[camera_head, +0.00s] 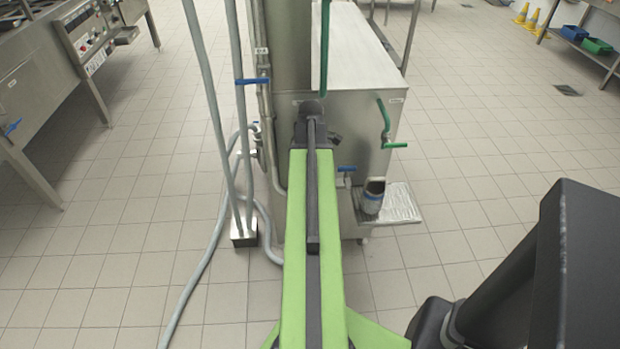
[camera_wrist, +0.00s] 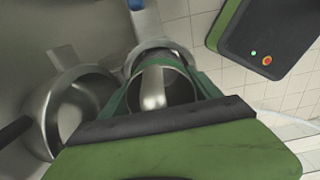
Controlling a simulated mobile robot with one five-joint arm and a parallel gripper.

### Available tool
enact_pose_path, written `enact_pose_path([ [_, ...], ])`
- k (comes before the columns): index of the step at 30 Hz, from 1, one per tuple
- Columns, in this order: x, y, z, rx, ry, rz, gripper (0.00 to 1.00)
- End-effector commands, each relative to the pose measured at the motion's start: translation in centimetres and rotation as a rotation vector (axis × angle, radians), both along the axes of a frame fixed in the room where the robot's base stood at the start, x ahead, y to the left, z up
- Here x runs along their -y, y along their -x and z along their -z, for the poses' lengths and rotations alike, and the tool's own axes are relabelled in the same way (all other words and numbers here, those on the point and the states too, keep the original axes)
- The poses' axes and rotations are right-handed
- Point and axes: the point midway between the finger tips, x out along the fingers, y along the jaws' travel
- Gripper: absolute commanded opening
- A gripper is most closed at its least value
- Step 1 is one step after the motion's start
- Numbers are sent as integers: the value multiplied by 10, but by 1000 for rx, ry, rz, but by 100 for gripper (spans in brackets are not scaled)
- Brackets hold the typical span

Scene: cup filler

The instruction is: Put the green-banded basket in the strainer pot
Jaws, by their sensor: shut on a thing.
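In the wrist view, my gripper (camera_wrist: 160,80) is shut on a round, open-mouthed metal vessel (camera_wrist: 178,82) with green along its sides, which looks like the green-banded basket. Its mouth faces the camera and a pale tongue-like shape shows inside. The green and black gripper body covers its near side. A wide shiny metal pot (camera_wrist: 45,108) with a dark handle lies to the left, apart from the vessel's mouth; it may be the strainer pot. In the head view, my gripper is not in sight and no basket can be made out.
In the head view, a steel cabinet (camera_head: 355,110) stands ahead with blue and green valve handles. A cup-like container (camera_head: 372,197) sits on a small side shelf (camera_head: 403,205). Upright pipes (camera_head: 215,110) and a hose are at left.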

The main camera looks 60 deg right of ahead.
Motion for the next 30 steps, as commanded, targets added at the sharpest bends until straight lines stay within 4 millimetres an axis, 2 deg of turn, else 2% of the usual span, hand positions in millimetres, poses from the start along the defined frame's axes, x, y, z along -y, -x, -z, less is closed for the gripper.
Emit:
enact_pose_path([
  [16, 0, 0, 11, 0, 0, -1, 21],
  [17, 0, 0, 11, 0, 0, -1, 75],
  [18, 0, -1, 11, 0, 0, -1, 80],
  [30, -1, -1, 6, 0, 0, -2, 82],
])
